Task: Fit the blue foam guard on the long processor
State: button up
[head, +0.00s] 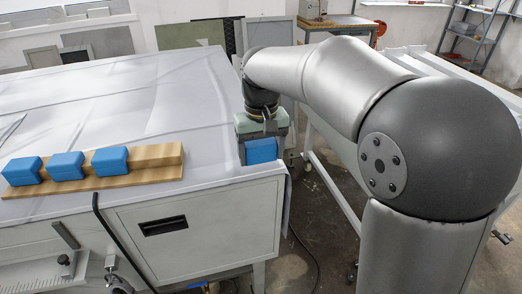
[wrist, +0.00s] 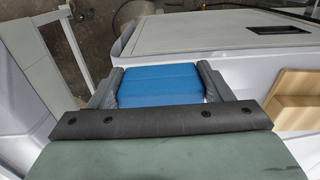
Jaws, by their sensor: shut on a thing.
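My gripper (head: 262,142) is shut on a blue foam guard (head: 261,151) at the right front corner of the long processor (head: 215,225). In the wrist view the guard (wrist: 157,85) sits between the two dark fingers of my gripper (wrist: 160,88), with the processor's corner and pale front panel (wrist: 215,38) just beyond it. The guard overlaps the corner in both views; I cannot tell whether it touches it. The guard's far side is hidden.
A stepped wooden holder (head: 150,165) with three more blue blocks (head: 66,165) lies on the processor's white-draped top, left of my gripper. A white-framed table (head: 345,140) stands to the right, across a gap of bare floor.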

aim_at(261, 174)
jog(key=shift+f+b, duration=2.25)
jog(key=shift+f, duration=1.2)
jog(key=shift+f, duration=0.3)
jog(key=o, duration=1.1)
jog(key=shift+c, duration=0.2)
notch_tip(261, 174, up, 17)
jog(key=shift+r+p, duration=0.15)
jog(key=shift+p, duration=0.3)
jog(key=s+d+f+m, duration=0.1)
jog(key=s+d+f, duration=0.5)
jog(key=s+f, duration=0.5)
jog(key=s+d+f+m, duration=0.1)
jog(key=s+d+f, duration=0.6)
jog(key=s+f, duration=0.4)
jog(key=shift+s+f+m, duration=0.2)
jog(key=shift+f+m, duration=0.1)
jog(key=shift+f, duration=0.6)
